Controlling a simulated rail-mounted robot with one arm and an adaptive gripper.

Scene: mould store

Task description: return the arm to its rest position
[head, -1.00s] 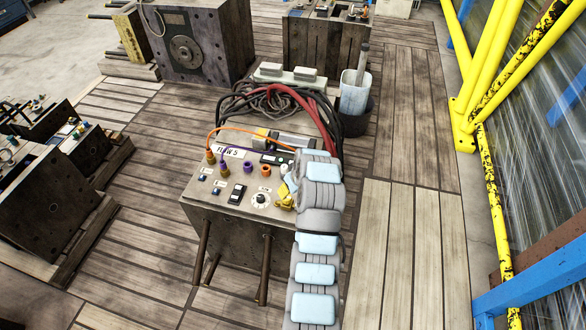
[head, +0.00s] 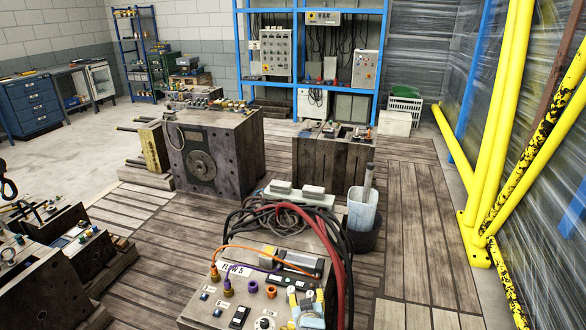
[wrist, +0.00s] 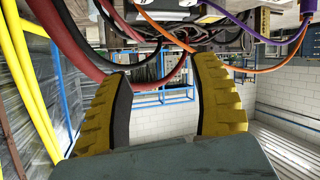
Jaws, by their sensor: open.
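My gripper shows in the wrist view (wrist: 165,72), with two yellow, black-padded fingers spread apart. Nothing is gripped between them; the far wall and blue rack show through the gap. A dark red hose (wrist: 85,75) and an orange cable (wrist: 160,28) pass close to the fingertips; I cannot tell whether they touch. The rest of the arm is out of frame.
Red and black hoses (head: 343,265) loop over the box's right side. A clear container (head: 362,208) stands behind it. Mould blocks (head: 225,160) stand behind and at left. Yellow posts (head: 490,130) line the right. The plank floor (head: 425,240) at right is clear.

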